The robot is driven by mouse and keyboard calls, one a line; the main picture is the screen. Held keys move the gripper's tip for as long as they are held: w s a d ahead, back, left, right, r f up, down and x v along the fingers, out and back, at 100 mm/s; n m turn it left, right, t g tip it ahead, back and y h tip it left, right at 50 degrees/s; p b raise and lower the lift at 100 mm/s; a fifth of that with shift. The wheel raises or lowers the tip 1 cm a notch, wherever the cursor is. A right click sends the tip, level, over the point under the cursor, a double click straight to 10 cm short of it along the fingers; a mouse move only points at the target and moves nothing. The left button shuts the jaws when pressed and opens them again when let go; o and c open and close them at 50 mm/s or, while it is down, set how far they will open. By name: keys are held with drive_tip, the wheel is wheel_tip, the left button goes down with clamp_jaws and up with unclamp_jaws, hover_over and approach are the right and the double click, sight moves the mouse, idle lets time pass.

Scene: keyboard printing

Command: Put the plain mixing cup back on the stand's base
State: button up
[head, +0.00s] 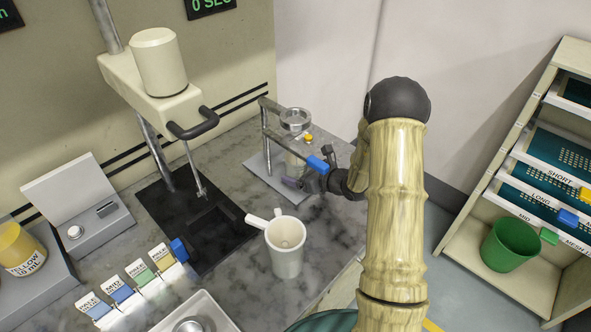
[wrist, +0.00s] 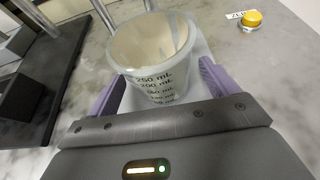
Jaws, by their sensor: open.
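A translucent cup marked in mL (wrist: 155,75) shows upright in the wrist view, over a pale stand base (wrist: 200,50). My gripper (wrist: 163,70) is open, with one purple finger on each side of the cup. I cannot tell whether either finger touches it. The cup's underside is hidden by my gripper, so its contact with the base is not clear. In the head view, the cup (head: 296,158) is partly hidden below a metal ring (head: 295,118), beside the stand's posts. My gripper (head: 298,184) is low there, and the stand's base (head: 262,178) shows to its left.
A white handled jug (head: 287,255) stands on the marble counter in front. A mixer (head: 155,75) rises over a black base plate (head: 215,240) at left. A yellow button (wrist: 252,19) is right of the cup.

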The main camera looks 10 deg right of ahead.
drive_tip(key=v, duration=0.9)
drive_tip(key=shift+s+d+p, duration=0.15)
drive_tip(key=shift+s+p, duration=0.05)
drive_tip(key=shift+p, duration=0.2)
